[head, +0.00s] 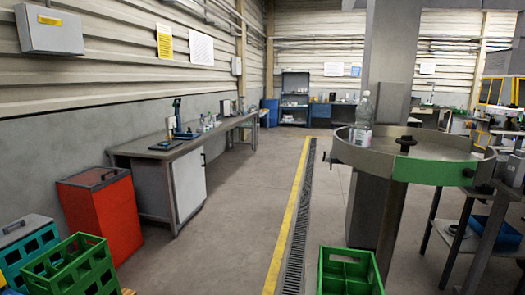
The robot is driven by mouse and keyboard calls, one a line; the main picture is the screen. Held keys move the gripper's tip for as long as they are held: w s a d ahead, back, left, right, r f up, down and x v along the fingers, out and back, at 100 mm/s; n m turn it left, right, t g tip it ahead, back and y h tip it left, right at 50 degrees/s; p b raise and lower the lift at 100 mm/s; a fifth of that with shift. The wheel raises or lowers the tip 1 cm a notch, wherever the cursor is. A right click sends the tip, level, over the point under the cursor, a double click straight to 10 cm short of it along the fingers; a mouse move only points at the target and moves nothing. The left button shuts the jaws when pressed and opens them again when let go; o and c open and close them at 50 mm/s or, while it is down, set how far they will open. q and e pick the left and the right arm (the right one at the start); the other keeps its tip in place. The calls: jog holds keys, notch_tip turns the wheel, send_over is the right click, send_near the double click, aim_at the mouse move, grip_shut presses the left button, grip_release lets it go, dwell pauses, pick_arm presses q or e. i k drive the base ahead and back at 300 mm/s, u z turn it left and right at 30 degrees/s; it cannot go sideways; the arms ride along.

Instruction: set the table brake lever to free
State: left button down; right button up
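A round turntable (384,166) with a raised metal rim stands at the right of the head view, and part of its rim is green. A clear bottle (363,119) stands upright near its back left edge. A black knob-like part (405,144) stands up near the middle of the table. Small dark fittings show at the left rim (328,158) and at the right front rim (468,173). I cannot tell which of these is the brake lever, or how it is set. Neither of my grippers is in view.
A green crate (350,273) stands on the floor in front of the turntable. A red bin (101,214), another green crate (70,268) and a workbench (162,147) line the left. A yellow floor line (289,215) and a drain grate (300,215) run through clear floor.

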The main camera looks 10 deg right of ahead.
aim_at(326, 159)
jog(key=u, duration=0.4)
jog(key=i, duration=3.3)
jog(key=z, duration=3.6)
jog(key=i, duration=0.45)
jog(key=z, duration=0.05)
